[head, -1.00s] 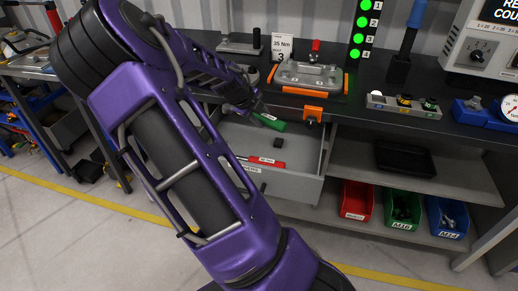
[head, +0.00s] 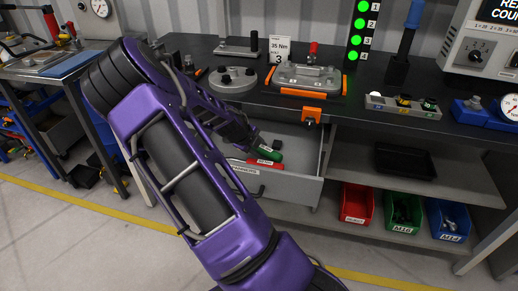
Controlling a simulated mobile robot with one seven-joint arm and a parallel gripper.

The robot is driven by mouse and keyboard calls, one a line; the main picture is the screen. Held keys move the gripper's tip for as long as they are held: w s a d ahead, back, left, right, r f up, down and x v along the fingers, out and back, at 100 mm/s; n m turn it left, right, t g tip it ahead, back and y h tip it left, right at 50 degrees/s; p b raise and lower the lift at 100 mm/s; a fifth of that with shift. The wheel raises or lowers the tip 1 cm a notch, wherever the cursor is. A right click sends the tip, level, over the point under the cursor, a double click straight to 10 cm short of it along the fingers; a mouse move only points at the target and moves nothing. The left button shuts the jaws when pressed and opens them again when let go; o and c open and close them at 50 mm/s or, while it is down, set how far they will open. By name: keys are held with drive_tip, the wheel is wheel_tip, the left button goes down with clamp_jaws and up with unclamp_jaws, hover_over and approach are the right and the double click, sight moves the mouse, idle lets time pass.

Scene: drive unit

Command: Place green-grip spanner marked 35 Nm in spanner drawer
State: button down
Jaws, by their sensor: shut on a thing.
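The green-grip spanner (head: 271,153) shows only its green handle end, low over or inside the open drawer. I cannot tell whether it touches the drawer floor, and its marking is not readable. My gripper (head: 254,139) is shut on this spanner; its fingers are mostly hidden by my purple arm. The spanner drawer (head: 287,187) is pulled out below the bench, with a white label on its front. A red-grip spanner (head: 263,163) lies in the drawer, just in front of the green grip.
On the bench above are a clamped metal plate with orange corners (head: 305,78), a round metal part (head: 233,80) and a sign reading 35 Nm (head: 279,46). A black tray (head: 404,160) sits on the shelf at right, above red, green and blue bins (head: 402,211).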

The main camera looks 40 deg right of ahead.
drive_tip(key=shift+f, duration=0.1)
drive_tip(key=c, duration=0.8)
unclamp_jaws()
drive_tip(key=shift+o, duration=0.2)
drive_tip(key=shift+a+r, duration=0.15)
drive_tip(key=shift+r, duration=0.2)
drive_tip(key=p+v, duration=0.2)
drive_tip(key=v, duration=0.9)
drive_tip(key=shift+a+r, duration=0.2)
drive_tip(key=shift+a, duration=0.05)
